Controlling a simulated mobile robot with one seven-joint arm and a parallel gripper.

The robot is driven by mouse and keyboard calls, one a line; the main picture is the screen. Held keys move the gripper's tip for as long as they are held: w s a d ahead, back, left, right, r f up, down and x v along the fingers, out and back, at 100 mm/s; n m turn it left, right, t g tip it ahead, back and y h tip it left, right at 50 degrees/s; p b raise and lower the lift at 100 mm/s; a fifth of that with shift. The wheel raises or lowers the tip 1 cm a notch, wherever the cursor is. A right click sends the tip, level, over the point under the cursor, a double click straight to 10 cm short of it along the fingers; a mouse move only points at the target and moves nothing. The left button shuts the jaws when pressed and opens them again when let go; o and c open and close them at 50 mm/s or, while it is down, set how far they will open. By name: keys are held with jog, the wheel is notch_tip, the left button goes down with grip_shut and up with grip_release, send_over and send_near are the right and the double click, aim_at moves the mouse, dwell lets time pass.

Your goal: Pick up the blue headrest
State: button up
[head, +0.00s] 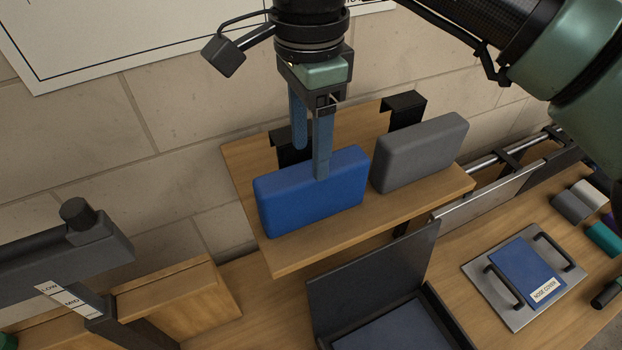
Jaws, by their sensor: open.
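The blue headrest (312,195) is a padded block standing on its long edge on a small wooden shelf (290,258), at the left of the shelf. My gripper (309,162) is open and points down at the headrest from above. One blue finger overlaps the front face near its top edge. The other finger shows further left and seems to be behind the headrest. Whether either finger touches it I cannot tell.
A grey headrest (420,153) stands close to the right on the same shelf. Black brackets (403,108) rise behind. Below are an open dark box (375,280) and a plate with handles marked "nose cover" (525,272). A dark post device (70,255) stands at left.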

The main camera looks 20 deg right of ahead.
aim_at(310, 169)
jog(key=shift+f+p, duration=1.55)
jog(key=shift+f, duration=1.2)
jog(key=shift+w, duration=0.1)
grip_shut()
